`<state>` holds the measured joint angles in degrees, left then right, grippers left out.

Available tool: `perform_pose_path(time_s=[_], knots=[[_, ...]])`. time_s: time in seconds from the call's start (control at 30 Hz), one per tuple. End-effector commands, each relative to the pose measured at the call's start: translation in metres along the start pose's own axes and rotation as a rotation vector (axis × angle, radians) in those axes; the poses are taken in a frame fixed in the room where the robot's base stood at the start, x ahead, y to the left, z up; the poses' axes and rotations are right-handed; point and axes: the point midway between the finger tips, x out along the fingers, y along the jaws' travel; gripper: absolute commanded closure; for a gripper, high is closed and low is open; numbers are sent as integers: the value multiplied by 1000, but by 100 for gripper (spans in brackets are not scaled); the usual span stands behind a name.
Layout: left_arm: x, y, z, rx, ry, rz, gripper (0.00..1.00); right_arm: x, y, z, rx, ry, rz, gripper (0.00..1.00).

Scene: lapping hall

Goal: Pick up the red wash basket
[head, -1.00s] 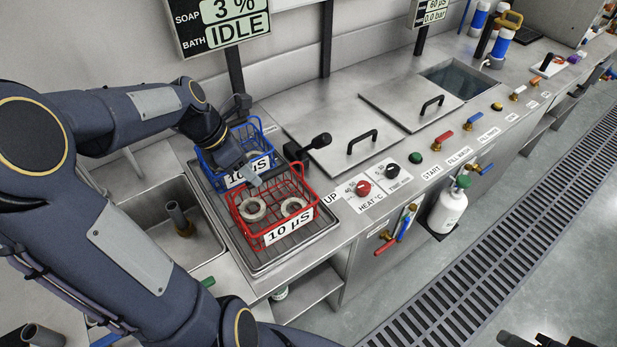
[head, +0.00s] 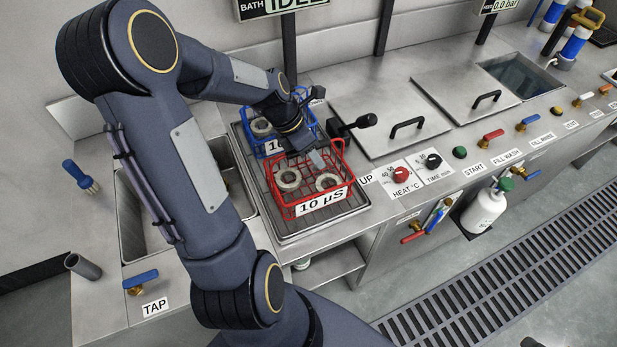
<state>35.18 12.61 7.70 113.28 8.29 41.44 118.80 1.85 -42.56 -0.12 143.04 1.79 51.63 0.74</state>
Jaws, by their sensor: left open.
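The red wash basket (head: 283,212) stands upright on the drain rack in the head view, with a "10 µS" label on its front and two pale rings inside. Its wire handle rises at the back right. My left gripper (head: 317,159) points down at the basket's rear side by the handle. The jaws are open; whether they are around the handle wire or only beside it I cannot tell. The blue basket (head: 258,147) stands just behind, partly hidden by my left arm. My right gripper is out of view.
The drain rack (head: 291,239) has a raised metal edge. A sink (head: 133,226) lies to its left, partly behind my arm. A black lever (head: 366,121) stands at the right, near closed tank lids (head: 385,100). A red knob (head: 401,175) sits on the counter.

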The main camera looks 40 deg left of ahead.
Motion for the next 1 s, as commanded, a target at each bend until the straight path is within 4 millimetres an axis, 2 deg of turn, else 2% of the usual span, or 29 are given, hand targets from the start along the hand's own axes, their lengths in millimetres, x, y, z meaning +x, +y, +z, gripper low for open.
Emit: perform_pose_path(time_s=[0.8, 1.0], knots=[[4, 1, -2, 1, 1, 0, 57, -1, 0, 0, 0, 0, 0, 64], [4, 1, -2, 1, 0, 0, 82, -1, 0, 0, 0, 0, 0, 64]])
